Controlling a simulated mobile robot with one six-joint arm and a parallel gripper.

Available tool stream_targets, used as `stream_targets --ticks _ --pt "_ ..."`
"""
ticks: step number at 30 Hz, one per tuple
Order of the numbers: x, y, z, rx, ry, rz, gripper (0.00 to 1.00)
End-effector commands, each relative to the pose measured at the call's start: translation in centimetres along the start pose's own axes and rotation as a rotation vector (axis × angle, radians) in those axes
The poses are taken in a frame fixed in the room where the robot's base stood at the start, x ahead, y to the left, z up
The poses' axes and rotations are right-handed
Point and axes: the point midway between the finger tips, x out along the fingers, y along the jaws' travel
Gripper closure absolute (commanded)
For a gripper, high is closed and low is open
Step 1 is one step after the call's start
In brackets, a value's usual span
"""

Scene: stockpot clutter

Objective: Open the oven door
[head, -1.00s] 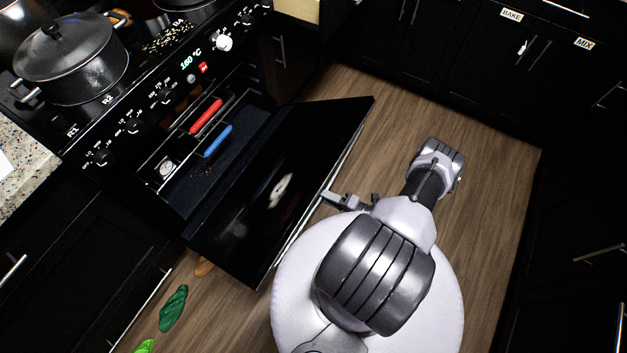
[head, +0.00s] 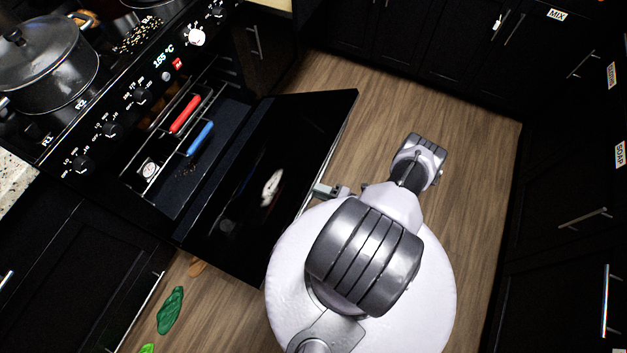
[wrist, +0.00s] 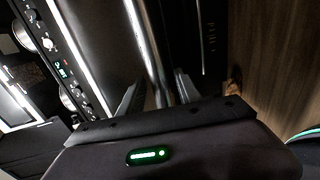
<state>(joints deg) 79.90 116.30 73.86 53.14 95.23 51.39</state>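The black oven door (head: 280,170) hangs well open, swung down and out from the oven (head: 160,110). The oven cavity shows behind it, with a wire rack (head: 150,155). My gripper (head: 322,190) is at the door's outer edge, near the middle of that edge. In the wrist view the metal door handle (wrist: 150,50) runs between the two fingers of my gripper (wrist: 160,85). The fingers look apart, with small gaps beside the bar. Most of the handle is hidden in the head view.
A red item (head: 185,114) and a blue item (head: 200,138) lie at the rack. A lidded pot (head: 45,65) stands on the stove. A green thing (head: 170,310) lies on the floor. Wooden floor (head: 460,200) is clear to the right, bounded by dark cabinets (head: 560,190).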

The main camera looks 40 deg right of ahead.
Motion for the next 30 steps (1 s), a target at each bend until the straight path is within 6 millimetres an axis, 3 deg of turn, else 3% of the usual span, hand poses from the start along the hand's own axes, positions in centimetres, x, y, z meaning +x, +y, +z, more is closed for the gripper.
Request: stream_targets --ticks 11,14,24,30 --pt "-0.6 0.1 0.0 0.001 -0.001 0.001 0.59" --pt "-2.5 0.2 0.1 0.002 -0.006 0.001 0.59" --pt "-13.1 0.0 0.1 -0.001 -0.006 -0.001 0.59" --pt "-16.8 0.0 0.0 0.0 -0.002 -0.001 0.59"
